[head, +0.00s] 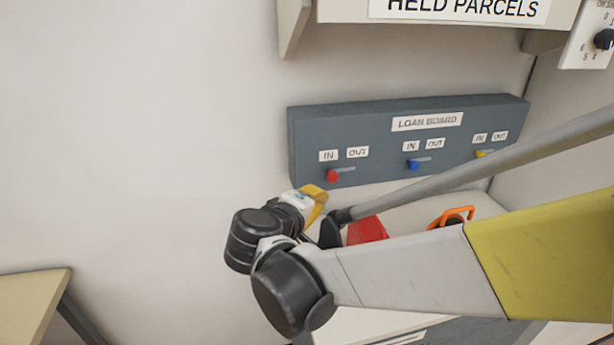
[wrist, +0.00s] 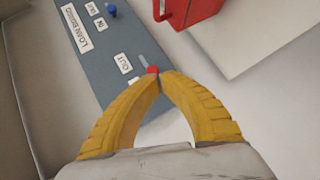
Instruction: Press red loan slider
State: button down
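The red loan slider (head: 332,176) is a small round knob at the left end of its short slot, under the IN label, on the grey loan board (head: 300,150). In the wrist view the red knob (wrist: 152,70) shows just beyond my fingertips. My gripper (head: 316,192) has yellow fingers and is just below and left of the knob in the head view. In the wrist view my gripper (wrist: 159,77) has its two fingertips together, with nothing seen between them. I cannot tell whether the tips touch the knob.
A blue slider (head: 413,165) and a yellow slider (head: 482,153) are farther right on the board. A red object (head: 367,230) and an orange-handled item (head: 452,216) are on the white surface below. A held parcels shelf (head: 350,12) is above. The wall at left is bare.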

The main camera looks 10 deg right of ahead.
aim_at(332, 175)
jog(key=w+a+n+t+h+b, duration=0.1)
jog(key=w+a+n+t, duration=0.1)
jog(key=a, duration=0.4)
jog(key=shift+w+a+r+t, duration=0.15)
jog(key=shift+w+r+t, duration=0.1)
jog(key=shift+t, duration=0.25)
jog(key=b+x, duration=0.2)
jog(key=x, duration=0.8)
jog(key=shift+d+f+b, duration=0.15)
jog(key=shift+d+b, duration=0.05)
jog(key=shift+b, duration=0.1)
jog(key=d, duration=0.2)
jog(key=shift+w+d+f+b, duration=0.15)
jog(key=shift+d+b, duration=0.1)
jog(key=shift+b, duration=0.1)
jog(key=shift+w+d, duration=0.15)
jog(key=shift+d, duration=0.45)
